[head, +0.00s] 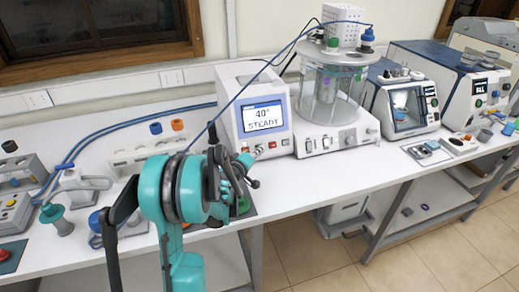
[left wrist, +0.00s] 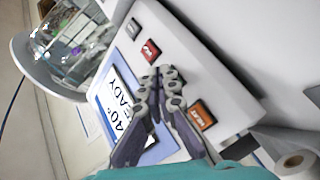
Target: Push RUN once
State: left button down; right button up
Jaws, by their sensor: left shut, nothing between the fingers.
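The white heater unit (head: 228,98) stands on the bench, its screen (head: 262,117) reading 40° STEADY. A row of small buttons lies below the screen. A red button (head: 272,145) shows in the head view; the left wrist view shows a red button (left wrist: 151,50), an orange one (left wrist: 198,114) and a dark one (left wrist: 133,28). Their labels are too small to read surely, so I cannot tell which is RUN. My left gripper (head: 243,163) is shut and empty before the panel; its fingertips (left wrist: 166,74) show between the red and orange buttons, hiding what lies there. Contact is unclear. My right gripper is not in view.
A glass bath (head: 330,90) stands right of the unit, with a blue hose crossing above. Testers (head: 403,100) stand farther right. The bench front edge runs below the gripper.

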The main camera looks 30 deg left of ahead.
pick_arm(q)
jog(key=shift+w+a, duration=0.15)
dwell(0.6)
jog(key=shift+s+d+r, duration=0.25)
jog(key=shift+s+d, duration=0.3)
jog(key=shift+d, duration=0.05)
jog(key=s+d, duration=0.1)
jog(key=s+d+r, duration=0.1)
jog(key=s+d+p, duration=0.1)
jog(key=shift+d+r, duration=0.25)
jog(key=shift+r, duration=0.15)
dwell(0.8)
